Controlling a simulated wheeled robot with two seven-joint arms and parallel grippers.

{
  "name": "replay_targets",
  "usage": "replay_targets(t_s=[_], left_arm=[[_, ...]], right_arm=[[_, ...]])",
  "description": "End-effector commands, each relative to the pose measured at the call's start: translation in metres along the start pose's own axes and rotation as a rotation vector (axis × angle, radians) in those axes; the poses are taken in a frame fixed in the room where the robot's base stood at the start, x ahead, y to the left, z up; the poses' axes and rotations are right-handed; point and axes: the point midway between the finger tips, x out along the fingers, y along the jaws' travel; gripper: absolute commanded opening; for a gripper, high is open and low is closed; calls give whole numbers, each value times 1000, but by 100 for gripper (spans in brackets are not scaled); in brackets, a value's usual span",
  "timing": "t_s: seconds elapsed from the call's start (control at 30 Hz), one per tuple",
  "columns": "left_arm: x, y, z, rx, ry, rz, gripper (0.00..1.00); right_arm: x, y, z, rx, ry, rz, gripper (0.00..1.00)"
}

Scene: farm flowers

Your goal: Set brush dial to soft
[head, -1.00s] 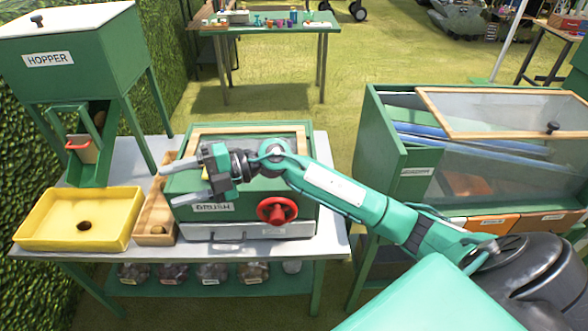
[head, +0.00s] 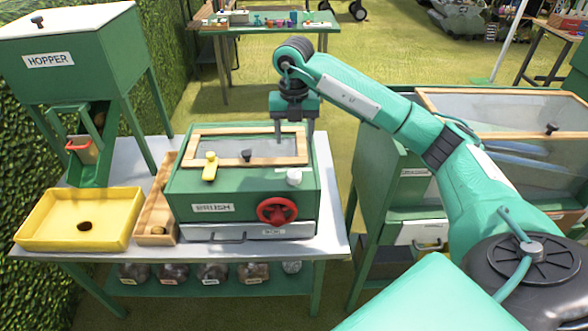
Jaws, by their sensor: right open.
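The brush machine (head: 190,190) is a green box labelled BRUSH on the grey table. A small white knob (head: 294,177), which looks like the dial, sits on its sloping top near the front right; its setting is too small to read. A red handwheel (head: 277,211) is on the front face below it. A yellow lever (head: 210,167) stands on the top at left. My right gripper (head: 294,136) points down, open and empty, over the back right of the box, behind the white knob and apart from it. My left gripper is not in view.
A green cabinet with a glass lid (head: 480,105) stands at right. A drawer (head: 210,231) is under the machine's front.

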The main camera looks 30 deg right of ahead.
Motion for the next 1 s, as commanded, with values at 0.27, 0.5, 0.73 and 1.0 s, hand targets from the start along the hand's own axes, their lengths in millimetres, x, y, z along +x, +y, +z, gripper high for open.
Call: replay_targets(t_s=[0.27,0.5,0.73,1.0], left_arm=[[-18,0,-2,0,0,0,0],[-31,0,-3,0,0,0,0],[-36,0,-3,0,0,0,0],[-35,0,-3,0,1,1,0]], right_arm=[[53,0,-2,-2,5,0,59],[100,1,-2,-4,4,1,59],[122,1,-1,-4,2,4,59],[126,1,-1,-4,2,4,59]])
